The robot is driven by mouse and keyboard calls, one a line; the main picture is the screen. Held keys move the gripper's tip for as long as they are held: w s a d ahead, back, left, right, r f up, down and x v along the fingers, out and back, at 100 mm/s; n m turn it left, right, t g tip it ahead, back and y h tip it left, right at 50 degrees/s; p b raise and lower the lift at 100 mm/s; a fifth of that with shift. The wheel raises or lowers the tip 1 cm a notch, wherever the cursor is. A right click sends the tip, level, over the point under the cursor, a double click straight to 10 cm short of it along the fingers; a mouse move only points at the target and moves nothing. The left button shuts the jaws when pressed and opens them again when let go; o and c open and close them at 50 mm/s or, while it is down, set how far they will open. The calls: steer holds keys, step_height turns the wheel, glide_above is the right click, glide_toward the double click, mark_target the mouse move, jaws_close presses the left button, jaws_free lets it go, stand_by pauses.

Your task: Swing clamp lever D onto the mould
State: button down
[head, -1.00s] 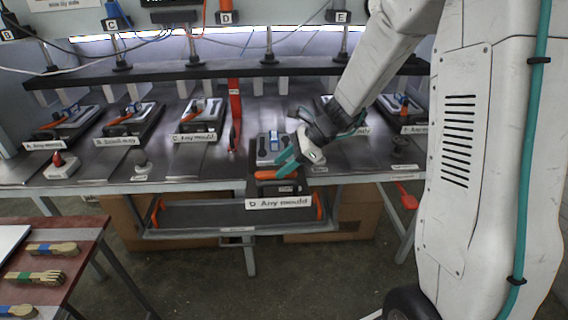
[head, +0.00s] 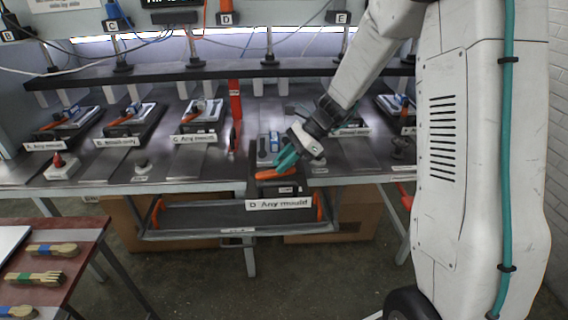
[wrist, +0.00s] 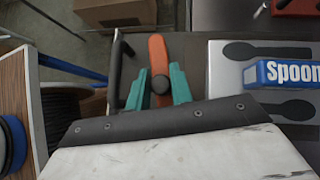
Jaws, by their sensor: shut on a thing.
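Clamp lever D is an orange bar (head: 273,174) at the front of station D in the head view. It also shows in the wrist view (wrist: 157,50), beside the mould. The mould is a pale grey plate (wrist: 228,54) with dark spoon-shaped hollows and a blue block (wrist: 285,71) reading "Spoon" on it. In the head view the mould (head: 261,150) lies behind the lever. My gripper (head: 286,160) has teal fingers, seen also in the wrist view (wrist: 160,88) on both sides of the lever around a dark knob. It is shut on the lever, which lies apart from the plate.
Station D's sign (head: 279,203) hangs at the bench front. Similar stations stand left, such as station C (head: 197,125), and to the right. A dark shelf (head: 160,72) runs behind. A red table (head: 72,262) with brushes or wooden utensils is at the lower left.

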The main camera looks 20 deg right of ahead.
steer(key=w+n+g, duration=0.1)
steer(key=n+g, duration=0.1)
steer(key=shift+w+n, duration=0.4)
steer(key=n+g, duration=0.1)
steer(key=w+n+g, duration=0.1)
steer(key=shift+w+a+f+n+h, duration=0.1)
steer(key=shift+w+a+n+h, duration=0.1)
steer(key=shift+a+n+h, duration=0.15)
steer(key=shift+w+a+n+g+h, duration=0.25)
steer(key=shift+w+n+g+h, duration=0.25)
steer(key=shift+n+g, duration=0.45)
steer(key=shift+w+a+n+g+h, duration=0.25)
steer(key=shift+w+n+g+h, duration=0.25)
steer(key=shift+n, duration=0.7)
steer(key=c, duration=1.2)
jaws_free()
steer(key=shift+a, duration=0.1)
steer(key=shift+c, duration=0.2)
steer(key=v, duration=0.8)
